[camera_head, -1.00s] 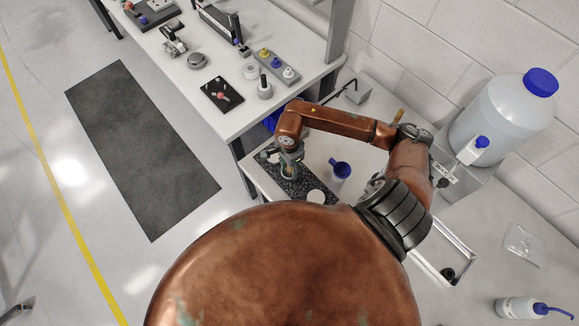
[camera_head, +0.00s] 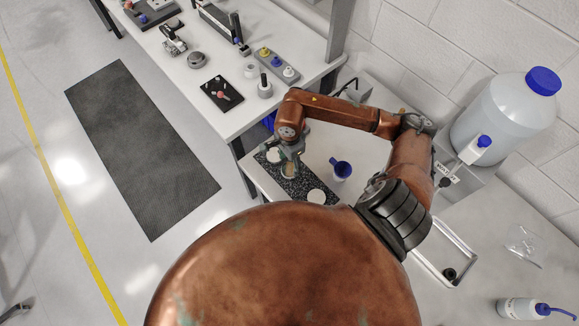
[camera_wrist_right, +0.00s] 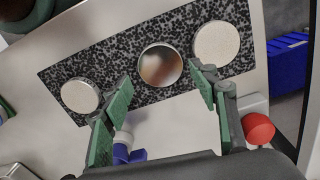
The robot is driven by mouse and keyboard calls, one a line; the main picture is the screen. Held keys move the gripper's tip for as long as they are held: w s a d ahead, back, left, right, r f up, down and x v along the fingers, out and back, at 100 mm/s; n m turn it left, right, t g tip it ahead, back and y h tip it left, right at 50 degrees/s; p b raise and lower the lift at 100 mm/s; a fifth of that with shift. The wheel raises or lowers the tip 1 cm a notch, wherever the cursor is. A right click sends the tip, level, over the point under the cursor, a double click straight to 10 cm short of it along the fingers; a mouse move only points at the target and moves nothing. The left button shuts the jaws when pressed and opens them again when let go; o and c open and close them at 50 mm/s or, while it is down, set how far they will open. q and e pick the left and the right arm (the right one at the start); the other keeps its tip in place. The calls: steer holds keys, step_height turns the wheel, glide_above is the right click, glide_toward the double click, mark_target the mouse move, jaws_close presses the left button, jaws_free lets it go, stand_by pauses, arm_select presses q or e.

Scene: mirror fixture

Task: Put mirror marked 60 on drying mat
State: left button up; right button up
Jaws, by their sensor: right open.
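The drying mat (camera_wrist_right: 118,70), black with white speckles, lies on the bench under my right gripper; it also shows in the head view (camera_head: 295,186). A round reflective mirror (camera_wrist_right: 161,66) lies flat on the middle of the mat in the wrist view. No mark on it is readable. My right gripper (camera_head: 290,172) is above the mat. In the wrist view its green-padded fingers (camera_wrist_right: 160,90) are spread and empty, with the mirror beyond and between their tips. My left gripper is not in view.
Two pale discs lie on the mat, one near each end (camera_wrist_right: 80,96) (camera_wrist_right: 216,42). A large water container (camera_head: 505,115) stands at right. In the wrist view a red knob (camera_wrist_right: 258,129) is near the right finger.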

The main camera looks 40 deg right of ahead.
mark_target(289, 169)
step_height(289, 169, up, 8)
steer(key=b, duration=0.1)
stand_by(0.4)
step_height(289, 169, down, 12)
steer(key=shift+f+p, duration=0.1)
steer(key=shift+p, duration=0.85)
steer(key=shift+r, duration=0.3)
steer(key=shift+r+b, duration=0.3)
steer(key=shift+r, duration=0.65)
steer(key=shift+f, duration=0.1)
